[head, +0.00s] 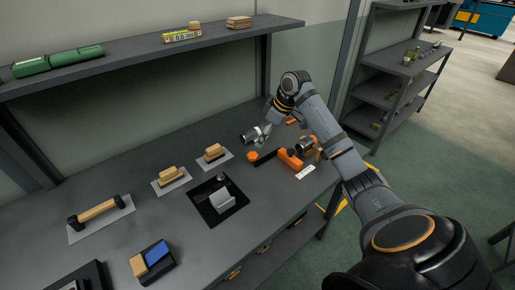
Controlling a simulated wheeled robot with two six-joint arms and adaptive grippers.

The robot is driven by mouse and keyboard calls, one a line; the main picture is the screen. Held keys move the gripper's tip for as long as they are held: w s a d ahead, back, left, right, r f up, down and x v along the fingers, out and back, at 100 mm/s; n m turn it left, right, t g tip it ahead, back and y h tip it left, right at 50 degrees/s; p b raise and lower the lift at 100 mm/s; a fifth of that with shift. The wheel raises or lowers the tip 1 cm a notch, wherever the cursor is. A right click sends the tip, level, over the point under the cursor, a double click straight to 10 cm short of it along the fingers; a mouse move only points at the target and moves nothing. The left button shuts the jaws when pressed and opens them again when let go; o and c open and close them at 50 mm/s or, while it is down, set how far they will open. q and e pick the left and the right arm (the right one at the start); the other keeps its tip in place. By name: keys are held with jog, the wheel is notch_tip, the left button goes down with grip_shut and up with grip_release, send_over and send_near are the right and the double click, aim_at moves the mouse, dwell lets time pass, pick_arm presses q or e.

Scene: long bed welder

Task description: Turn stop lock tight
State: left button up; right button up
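Near the right end of the grey bench, an orange block (290,159) sits with a dark bar (266,158) beside it and a round orange knob (252,156) at the bar's left end. I cannot tell for certain which part is the stop lock. My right arm comes in from the right and arches over this spot. My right gripper (262,133) is small in view, just behind and above the orange knob; its fingers are not clear, and contact cannot be told. A metallic part with orange (307,147) stands right of the block, partly behind my arm. My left gripper is not in view.
A white label (305,172) lies at the bench's front edge. A black tray with a grey block (222,201), wooden blocks on plates (171,175), a wooden-handled bar (98,208) and a blue-and-tan block (151,257) stand left. A shelf (150,52) runs above.

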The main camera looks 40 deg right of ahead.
aim_at(253, 155)
jog(key=x, duration=1)
jog(key=shift+w+d+f, duration=0.1)
jog(key=shift+w+f, duration=0.05)
jog(key=shift+f, duration=0.15)
jog(key=c, duration=1.2)
